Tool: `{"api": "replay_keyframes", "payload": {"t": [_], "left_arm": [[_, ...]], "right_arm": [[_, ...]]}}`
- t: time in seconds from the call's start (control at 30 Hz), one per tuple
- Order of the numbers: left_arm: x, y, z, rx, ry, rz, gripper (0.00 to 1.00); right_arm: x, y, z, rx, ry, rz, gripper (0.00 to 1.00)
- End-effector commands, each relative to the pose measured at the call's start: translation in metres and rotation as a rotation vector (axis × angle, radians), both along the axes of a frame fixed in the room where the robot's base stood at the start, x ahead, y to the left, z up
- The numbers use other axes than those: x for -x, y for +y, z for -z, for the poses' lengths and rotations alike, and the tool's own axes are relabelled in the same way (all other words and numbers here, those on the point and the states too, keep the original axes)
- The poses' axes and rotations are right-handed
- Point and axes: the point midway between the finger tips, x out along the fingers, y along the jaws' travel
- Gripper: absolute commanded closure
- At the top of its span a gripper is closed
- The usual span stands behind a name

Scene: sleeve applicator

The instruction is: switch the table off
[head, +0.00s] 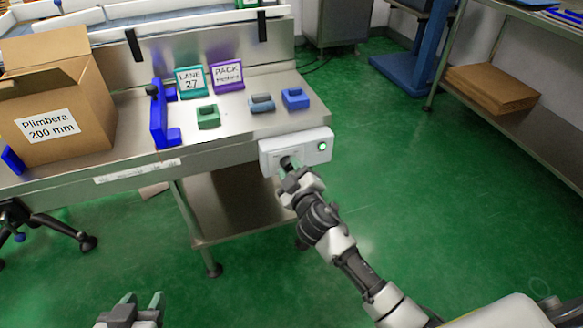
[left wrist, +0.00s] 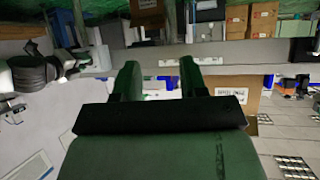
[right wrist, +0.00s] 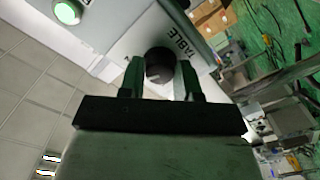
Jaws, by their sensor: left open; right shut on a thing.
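A white control box (head: 296,151) is fixed to the front edge of the steel table (head: 235,132). A green lamp (head: 322,146) is lit on its right part; the lamp also shows in the right wrist view (right wrist: 67,12). A dark round knob (right wrist: 159,66) with a pale pointer line sits on the box beside the word TABLE. My right gripper (head: 287,166) is at the box, shut on the knob, with one finger on each side of it in the right wrist view. My left gripper (head: 142,300) is open and empty, low over the floor, away from the table.
On the table stand a cardboard box (head: 85,112), a blue bracket (head: 158,118), teal and purple signs (head: 228,77), and green (head: 208,117), grey-blue (head: 262,103) and blue (head: 295,98) blocks. Green floor (head: 420,200) is clear to the right; shelving stands beyond.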

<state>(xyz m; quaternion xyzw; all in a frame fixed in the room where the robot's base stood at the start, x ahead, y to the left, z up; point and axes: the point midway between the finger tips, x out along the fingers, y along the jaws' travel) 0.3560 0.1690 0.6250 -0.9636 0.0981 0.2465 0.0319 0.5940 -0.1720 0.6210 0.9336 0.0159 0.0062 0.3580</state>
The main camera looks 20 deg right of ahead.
Motion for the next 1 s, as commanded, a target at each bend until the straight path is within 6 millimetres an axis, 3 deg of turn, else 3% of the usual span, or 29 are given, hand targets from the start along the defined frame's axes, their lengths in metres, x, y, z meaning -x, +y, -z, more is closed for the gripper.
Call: {"api": "replay_keyframes", "payload": {"t": [0.5,1.0], "left_arm": [[0.037,0.016,0.027,-0.072,0.318,-0.023,0.57],[0.077,0.03,0.042,-0.13,0.588,-0.044,0.57]], "right_arm": [[0.0,0.0,-0.001,0.494,-0.015,-0.001,0.91],[0.0,0.0,-0.001,0.944,-0.03,-0.002,0.91]]}}
